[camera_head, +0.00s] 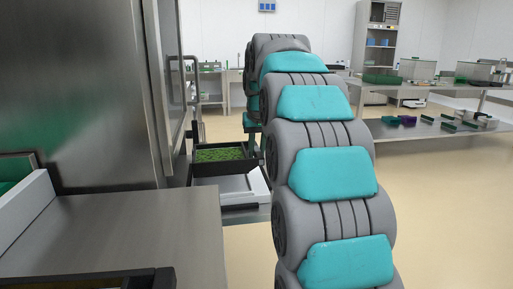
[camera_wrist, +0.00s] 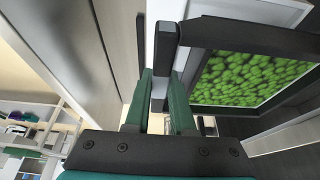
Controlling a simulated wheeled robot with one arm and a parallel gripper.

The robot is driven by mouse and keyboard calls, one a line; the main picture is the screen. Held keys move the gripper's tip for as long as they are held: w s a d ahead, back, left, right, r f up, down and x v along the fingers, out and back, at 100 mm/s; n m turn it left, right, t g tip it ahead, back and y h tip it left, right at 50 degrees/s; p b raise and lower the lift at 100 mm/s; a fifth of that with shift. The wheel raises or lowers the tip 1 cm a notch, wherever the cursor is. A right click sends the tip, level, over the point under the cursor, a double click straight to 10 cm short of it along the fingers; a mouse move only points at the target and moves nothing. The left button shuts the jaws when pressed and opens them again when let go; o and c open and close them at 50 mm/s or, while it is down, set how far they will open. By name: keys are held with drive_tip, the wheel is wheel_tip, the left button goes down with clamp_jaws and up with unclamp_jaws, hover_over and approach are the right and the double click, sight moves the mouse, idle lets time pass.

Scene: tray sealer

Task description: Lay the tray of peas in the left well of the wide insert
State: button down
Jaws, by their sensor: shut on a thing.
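The tray of peas (camera_head: 221,172) is a black tray filled with green peas, left of my arm in the head view. In the wrist view its dark rim (camera_wrist: 240,36) and the peas (camera_wrist: 258,76) fill the upper right. In the head view my arm mostly hides the gripper. A pale grey framed piece (camera_head: 257,187), perhaps the wide insert, shows below and in front of the tray. Its wells cannot be made out, nor whether the tray touches it.
A tall steel machine housing (camera_head: 90,90) stands close on the left of the tray. A steel worktop (camera_head: 150,235) is in the near left. A bench (camera_head: 430,148) with small trays stands at the right, with open floor before it.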

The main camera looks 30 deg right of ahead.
drive_tip(key=shift+f+b, duration=1.15)
drive_tip(key=shift+f, duration=1.55)
drive_tip(key=c, duration=0.7)
unclamp_jaws()
drive_tip(key=c, duration=0.3)
drive_tip(key=shift+r, duration=0.15)
drive_tip(key=shift+r+p, duration=1.8)
drive_tip(key=shift+r, duration=1.65)
